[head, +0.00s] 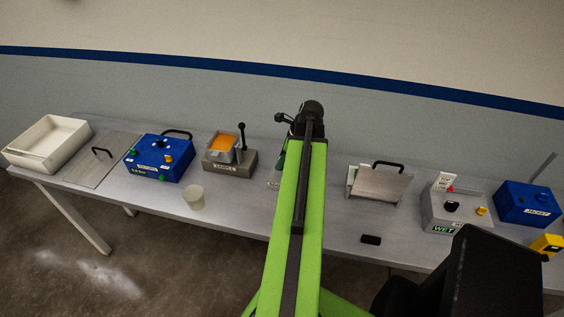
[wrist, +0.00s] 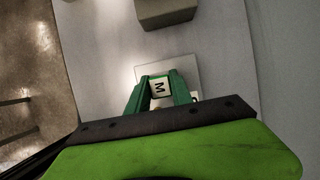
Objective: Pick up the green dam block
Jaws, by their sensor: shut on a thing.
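My gripper (wrist: 160,76) shows in the wrist view with its two dark green fingers closed around a small piece. This is the green dam block (wrist: 159,88), which shows a white face marked "M" between the fingers. Most of its sides are hidden by the fingers. A pale square plate (wrist: 182,63) lies just beyond the fingertips; I cannot tell whether the block touches anything below. In the head view my arm hides most of the gripper, and only a dark green bit shows left of the arm.
A plate with a handle (head: 380,184) and a grey "WET" box (head: 455,208) stand to the right.

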